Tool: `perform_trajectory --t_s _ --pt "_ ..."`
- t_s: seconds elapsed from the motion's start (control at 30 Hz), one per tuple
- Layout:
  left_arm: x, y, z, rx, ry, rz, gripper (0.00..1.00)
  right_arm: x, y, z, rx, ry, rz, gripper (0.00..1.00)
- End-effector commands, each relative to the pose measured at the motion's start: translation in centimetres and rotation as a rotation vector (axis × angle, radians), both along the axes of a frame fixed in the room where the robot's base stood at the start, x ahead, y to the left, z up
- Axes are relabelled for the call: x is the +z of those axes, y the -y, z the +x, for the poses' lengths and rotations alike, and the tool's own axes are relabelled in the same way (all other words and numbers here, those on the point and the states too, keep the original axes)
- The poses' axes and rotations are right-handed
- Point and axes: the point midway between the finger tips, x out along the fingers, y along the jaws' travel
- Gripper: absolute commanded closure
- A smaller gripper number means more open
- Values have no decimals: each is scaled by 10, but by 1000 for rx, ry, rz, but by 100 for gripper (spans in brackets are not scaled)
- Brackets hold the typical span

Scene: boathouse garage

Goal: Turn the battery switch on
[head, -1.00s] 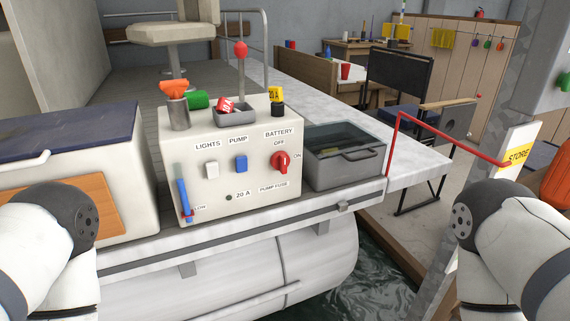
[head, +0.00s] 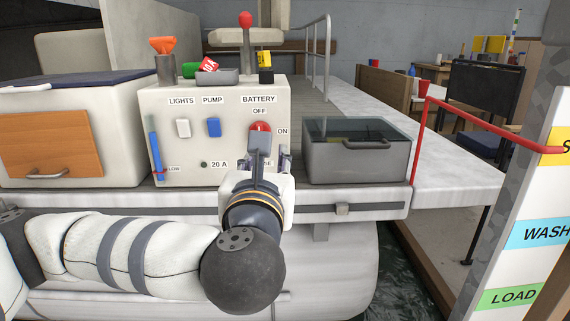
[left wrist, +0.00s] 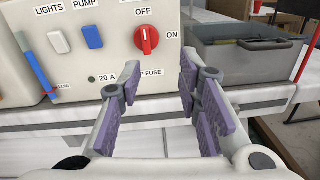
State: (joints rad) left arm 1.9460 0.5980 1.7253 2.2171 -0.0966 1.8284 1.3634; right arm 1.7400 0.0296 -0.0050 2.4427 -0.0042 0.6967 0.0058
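The red battery switch (head: 260,128) is on the front of the white console (head: 225,103). In the left wrist view the red knob (left wrist: 147,40) stands upright, its white mark toward OFF; ON is printed to its right. My left gripper (head: 263,158) is just in front of and below the knob, hiding its lower part in the head view. In the left wrist view the left gripper (left wrist: 160,80) is open and empty, its purple-padded fingers apart, with the knob beyond and above the gap. My right gripper is not in view.
A white lights switch (head: 183,128) and a blue pump switch (head: 214,127) are left of the knob. A grey lidded box (head: 350,165) stands close on the right. A red rail (head: 420,140) and a signpost (head: 540,230) are farther right.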

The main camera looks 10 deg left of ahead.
Motion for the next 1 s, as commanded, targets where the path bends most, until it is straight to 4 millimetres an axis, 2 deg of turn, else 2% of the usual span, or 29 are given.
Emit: perform_trajectory --t_s 0.03,0.17,0.27,0.5,0.6,0.77,1.0 --pt "4 -10 1 33 15 -36 68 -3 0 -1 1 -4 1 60" --pt "13 -21 8 64 36 -76 68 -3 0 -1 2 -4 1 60" --pt "14 -28 26 66 36 -75 68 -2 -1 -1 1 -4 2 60" --pt "14 -42 85 61 35 -73 68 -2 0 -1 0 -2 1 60" --pt "14 -47 102 59 35 -72 68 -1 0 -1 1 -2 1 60" --pt "13 -51 116 56 34 -71 68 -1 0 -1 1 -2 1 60" --pt "13 -51 118 55 35 -70 68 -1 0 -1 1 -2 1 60"
